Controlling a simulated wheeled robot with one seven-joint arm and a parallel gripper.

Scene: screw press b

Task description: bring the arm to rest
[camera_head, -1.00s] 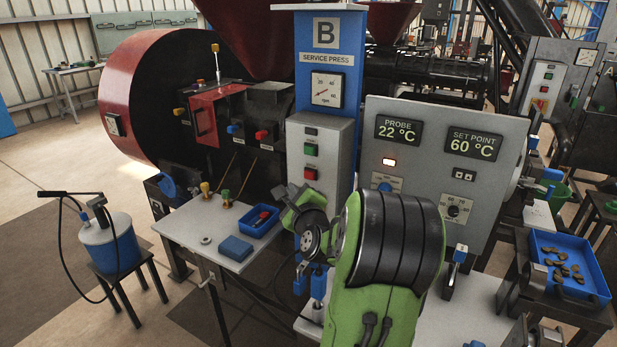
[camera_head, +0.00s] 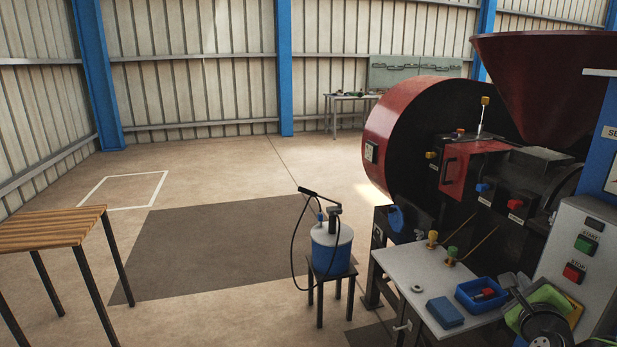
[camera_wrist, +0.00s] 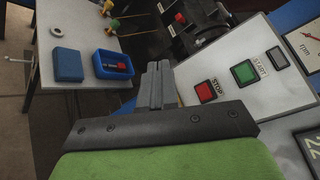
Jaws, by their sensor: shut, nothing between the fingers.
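My gripper (camera_wrist: 158,85) shows in the wrist view with its grey fingers together and nothing between them. It is over the gap between the small white table (camera_wrist: 85,25) and the grey start/stop panel (camera_wrist: 235,70). It appears apart from both, though exact distance is hard to judge. In the head view, part of my green and black arm (camera_head: 545,318) shows at the lower right, in front of the panel (camera_head: 580,250). The fingers are not clear there.
The white table (camera_head: 415,262) holds a blue block (camera_head: 444,312) and a blue tray (camera_head: 482,295). A blue canister (camera_head: 332,247) stands on a stool. A slatted bench (camera_head: 50,228) is at the left. Open floor with a dark mat (camera_head: 210,245) lies between.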

